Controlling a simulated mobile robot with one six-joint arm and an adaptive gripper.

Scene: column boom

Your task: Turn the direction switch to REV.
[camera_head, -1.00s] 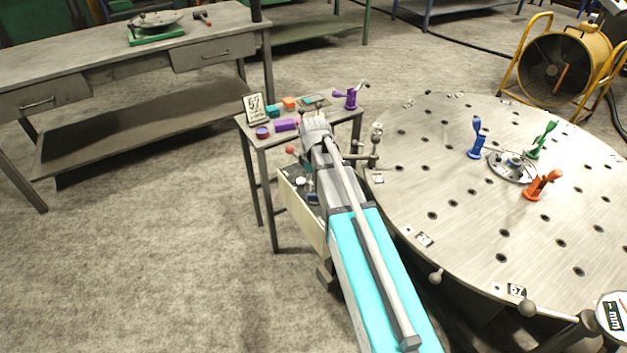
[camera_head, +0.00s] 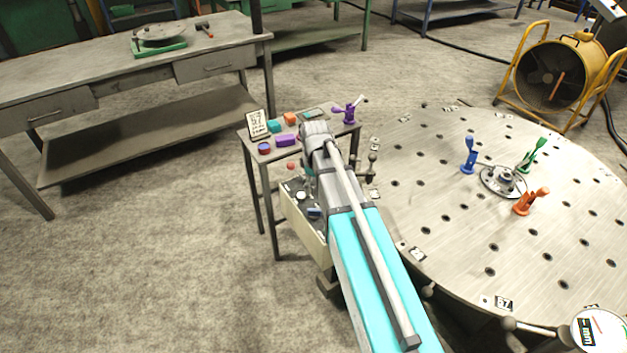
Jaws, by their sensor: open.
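The control box (camera_head: 303,229) stands at the front of a small grey table, partly behind my arm. I cannot tell which of these is the direction switch, and any REV lettering is too small to read. My arm's wrist is over the panel's far right edge. My gripper's fingers cannot be made out; the wrist and arm hide that area, so contact with any control does not show.
A small table behind the box holds a number card (camera_head: 257,124), small coloured blocks (camera_head: 286,140) and a purple clamp (camera_head: 349,114). A large round perforated plate (camera_head: 445,205) stands close on the right. A workbench (camera_head: 90,78) stands at left. The floor at lower left is clear.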

